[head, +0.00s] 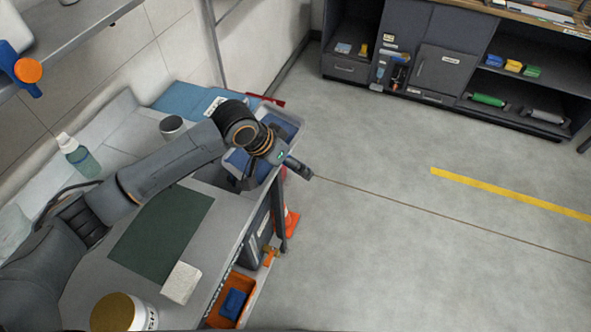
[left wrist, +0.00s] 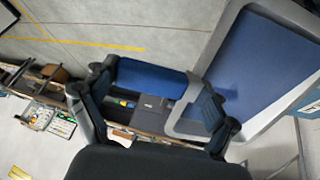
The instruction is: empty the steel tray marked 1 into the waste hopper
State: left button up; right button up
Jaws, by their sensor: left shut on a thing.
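My left gripper (head: 270,178) reaches from the left over a grey, blue-lined container (head: 292,115) at the table's far end. It also shows in the left wrist view (left wrist: 155,95), its fingers apart on either side of a flat-looking blue object (left wrist: 150,75) and shut on it. The container's broad grey rim (left wrist: 219,48) runs beside and partly behind the right finger. My wrist hides much of the container in the head view. I can read no number 1, and cannot tell which thing is the steel tray or the hopper. My right gripper is out of view.
The table holds a dark green mat (head: 163,235), a white block (head: 181,283), a gold-lidded jar (head: 118,312), a bottle (head: 80,158) and a grey cup (head: 172,127). An orange bin (head: 216,318) and a cone (head: 291,222) stand lower. Open floor (head: 400,240) lies right.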

pick_arm(q)
jog(key=shift+s+a+r+h+p, duration=0.2)
jog(key=shift+a+r+h+p, duration=0.1)
jog(key=shift+r+p, duration=0.25)
jog(key=s+a+r+t+h+b, duration=0.2)
jog(key=a+r+t+h, duration=0.1)
jog(key=a+h, duration=0.1)
jog(key=shift+s+a+r+h, duration=0.25)
jog(key=shift+s+a+h, duration=0.05)
jog(key=shift+s+a, duration=0.1)
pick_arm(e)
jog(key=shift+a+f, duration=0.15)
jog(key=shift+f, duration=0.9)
